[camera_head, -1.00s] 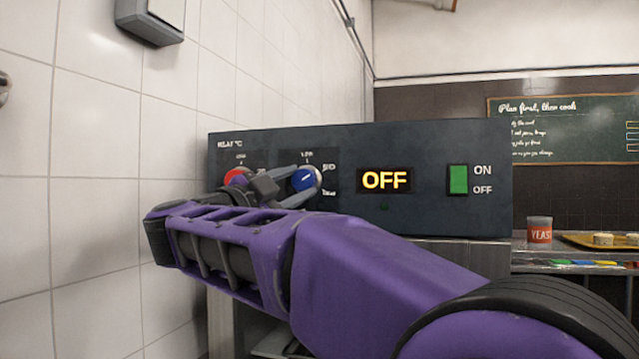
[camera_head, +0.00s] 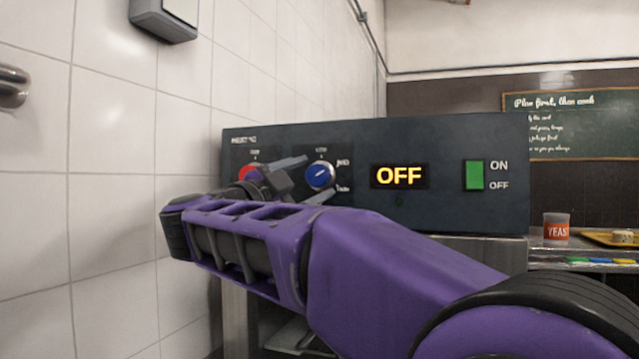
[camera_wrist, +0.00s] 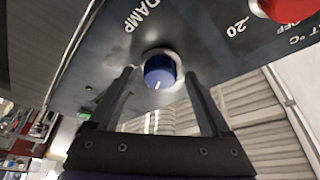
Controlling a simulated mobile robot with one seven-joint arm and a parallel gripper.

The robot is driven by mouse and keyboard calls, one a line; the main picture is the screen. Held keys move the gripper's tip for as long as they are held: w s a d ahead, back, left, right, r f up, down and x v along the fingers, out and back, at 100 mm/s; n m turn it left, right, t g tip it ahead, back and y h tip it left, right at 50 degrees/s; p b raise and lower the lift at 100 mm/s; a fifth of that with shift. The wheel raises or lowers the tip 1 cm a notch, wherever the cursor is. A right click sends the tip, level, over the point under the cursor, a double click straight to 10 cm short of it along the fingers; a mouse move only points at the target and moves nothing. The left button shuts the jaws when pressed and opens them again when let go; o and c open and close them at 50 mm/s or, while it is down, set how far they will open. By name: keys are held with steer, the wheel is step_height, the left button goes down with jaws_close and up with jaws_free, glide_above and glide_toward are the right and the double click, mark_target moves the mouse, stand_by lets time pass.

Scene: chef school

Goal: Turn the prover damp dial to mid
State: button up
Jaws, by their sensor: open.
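The prover panel (camera_head: 450,150) is a dark box with a blue damp dial (camera_head: 320,177) left of its middle. The dial's white pointer mark slants to the upper right in the head view; the small labels around it are too blurred to read surely. The wrist view shows the dial (camera_wrist: 159,71) under the word DAMP, its mark toward the gripper. My gripper (camera_head: 318,176) is open, one finger above the dial and one below it in the head view. In the wrist view the fingertips lie either side of the dial, apart from it; their depth is unclear.
A red heat dial (camera_head: 249,171) sits left of the blue one, partly behind my gripper. A display (camera_head: 399,176) reads OFF, beside a green switch (camera_head: 474,175). A tiled wall (camera_head: 110,200) stands close on the left. A yeast tin (camera_head: 556,228) stands at right.

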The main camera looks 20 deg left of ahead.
steer(key=b+v, duration=0.1)
steer(key=v, duration=1.6)
steer(key=shift+s+b, duration=0.15)
steer(key=shift+b, duration=0.2)
steer(key=shift+a, duration=0.1)
